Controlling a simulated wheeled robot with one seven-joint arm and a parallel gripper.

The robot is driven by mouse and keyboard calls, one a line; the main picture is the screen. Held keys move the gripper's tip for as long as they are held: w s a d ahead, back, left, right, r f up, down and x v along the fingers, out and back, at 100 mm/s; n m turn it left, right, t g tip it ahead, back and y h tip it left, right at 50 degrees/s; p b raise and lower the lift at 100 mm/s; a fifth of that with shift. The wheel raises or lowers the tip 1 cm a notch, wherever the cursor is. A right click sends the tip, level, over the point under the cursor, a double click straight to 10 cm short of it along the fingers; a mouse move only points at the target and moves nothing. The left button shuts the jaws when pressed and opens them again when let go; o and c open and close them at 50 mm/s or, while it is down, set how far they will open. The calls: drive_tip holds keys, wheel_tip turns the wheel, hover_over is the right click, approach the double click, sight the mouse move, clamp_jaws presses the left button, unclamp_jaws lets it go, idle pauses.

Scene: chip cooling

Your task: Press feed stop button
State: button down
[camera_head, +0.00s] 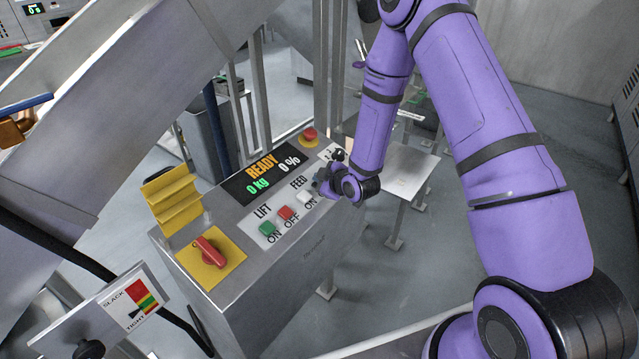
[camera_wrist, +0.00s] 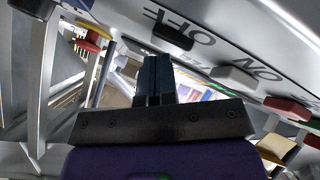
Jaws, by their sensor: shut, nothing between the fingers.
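The feed OFF button is a black cap (camera_wrist: 172,38) beside its OFF label at the top of the wrist view. In the head view my gripper hides or blends with it. My gripper (camera_head: 320,181) is at the FEED row of the control panel (camera_head: 312,250), right of the white FEED ON button (camera_head: 305,197). In the wrist view the dark fingers of my gripper (camera_wrist: 155,62) are together and empty. Their tips appear just below the black button; I cannot tell whether they touch anything.
The green LIFT ON button (camera_head: 267,228) and red LIFT OFF button (camera_head: 286,213) sit left of the FEED pair. A red emergency button (camera_head: 309,134) stands behind. The display (camera_head: 262,175) reads READY, 0 kg, 0 %. A red rotary switch (camera_head: 209,251) is at front left.

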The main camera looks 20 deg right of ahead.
drive_tip(key=shift+r, duration=0.1)
idle(0.3)
drive_tip(key=shift+s+d+r, duration=0.15)
drive_tip(key=shift+s+r, duration=0.05)
drive_tip(key=shift+r, duration=0.6)
drive_tip(key=shift+s+d+r, duration=0.15)
drive_tip(key=shift+s+r, duration=0.05)
drive_tip(key=shift+r, duration=0.6)
drive_tip(key=shift+s+d+r, duration=0.15)
drive_tip(key=shift+s+r, duration=0.05)
drive_tip(key=shift+r, duration=0.6)
drive_tip(key=shift+s+d+r, duration=0.15)
drive_tip(key=shift+s+r, duration=0.05)
drive_tip(key=shift+r, duration=0.6)
